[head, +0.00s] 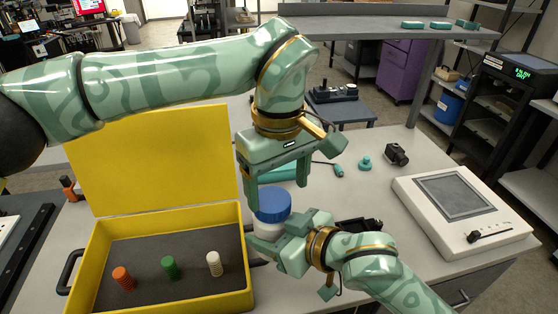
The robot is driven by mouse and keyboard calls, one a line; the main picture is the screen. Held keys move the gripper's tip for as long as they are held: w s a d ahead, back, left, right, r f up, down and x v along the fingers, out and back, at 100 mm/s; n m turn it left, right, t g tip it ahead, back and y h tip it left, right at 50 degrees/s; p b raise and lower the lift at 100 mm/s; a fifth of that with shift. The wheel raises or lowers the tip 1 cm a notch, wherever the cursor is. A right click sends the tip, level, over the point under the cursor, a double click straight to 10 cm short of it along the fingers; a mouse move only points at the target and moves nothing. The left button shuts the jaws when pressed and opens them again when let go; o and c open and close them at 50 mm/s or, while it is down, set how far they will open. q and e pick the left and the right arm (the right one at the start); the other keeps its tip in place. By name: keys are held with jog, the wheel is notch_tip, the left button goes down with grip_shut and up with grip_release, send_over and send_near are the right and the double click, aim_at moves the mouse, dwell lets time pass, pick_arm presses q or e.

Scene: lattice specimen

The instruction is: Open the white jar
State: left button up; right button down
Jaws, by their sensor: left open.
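The white jar (267,229) stands upright on the table, just right of the yellow case. Its blue lid (272,207) is on top. My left gripper (278,190) is open and points down over the lid, its two fingers apart on either side of the lid's top. My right gripper (268,246) comes in from the lower right at the jar's body, with one finger in front of the lower jar. Its other finger is hidden, so I cannot tell if it grips the jar. The lower part of the jar is mostly covered.
An open yellow case (160,160) holds orange (122,279), green (170,268) and white (214,264) ribbed pieces in dark foam. A white device with a grey screen (455,195) sits at right. A small black object (397,154) and a teal piece (365,163) lie behind.

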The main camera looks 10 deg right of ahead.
pick_arm(q)
jog(key=shift+f, duration=0.9)
jog(key=c, duration=1.2)
jog(key=shift+c, duration=0.5)
